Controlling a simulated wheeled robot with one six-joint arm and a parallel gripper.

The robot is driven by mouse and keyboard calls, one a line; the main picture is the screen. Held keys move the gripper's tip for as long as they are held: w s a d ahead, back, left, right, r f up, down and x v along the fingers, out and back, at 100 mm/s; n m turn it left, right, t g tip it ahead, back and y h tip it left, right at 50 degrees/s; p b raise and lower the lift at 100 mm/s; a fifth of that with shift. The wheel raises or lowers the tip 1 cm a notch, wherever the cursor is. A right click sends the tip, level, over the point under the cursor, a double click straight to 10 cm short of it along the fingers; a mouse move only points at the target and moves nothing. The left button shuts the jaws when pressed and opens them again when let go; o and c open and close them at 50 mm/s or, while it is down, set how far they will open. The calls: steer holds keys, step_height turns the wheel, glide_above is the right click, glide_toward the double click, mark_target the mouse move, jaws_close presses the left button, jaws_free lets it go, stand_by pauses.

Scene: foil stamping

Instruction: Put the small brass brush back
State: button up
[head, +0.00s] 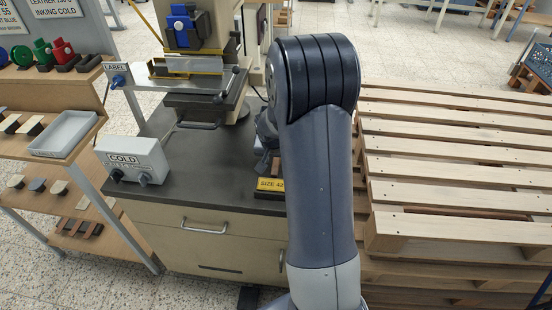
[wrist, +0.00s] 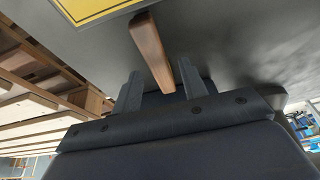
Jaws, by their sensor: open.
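In the wrist view, a narrow brown wooden bar (wrist: 150,48), which looks like the handle of the small brass brush, lies between the two fingers of my gripper (wrist: 159,68). The fingers are apart, one on each side of the bar, and I see no clear grip on it. No brass bristles show. In the head view my arm hides the brush and most of the gripper, beside the yellow SIZE 42 label (head: 270,184) at the cabinet top's right edge.
The dark cabinet top (head: 190,165) carries a press (head: 205,85) and a COLD control box (head: 134,160). A shelf rack (head: 85,150) with a grey tray (head: 64,133) stands left. Stacked wooden pallets (head: 450,150) fill the right. The front middle of the cabinet top is clear.

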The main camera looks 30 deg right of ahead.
steer(key=v, duration=1)
steer(key=shift+s+r, duration=0.15)
steer(key=shift+r, duration=0.15)
steer(key=shift+a, duration=0.1)
stand_by(0.7)
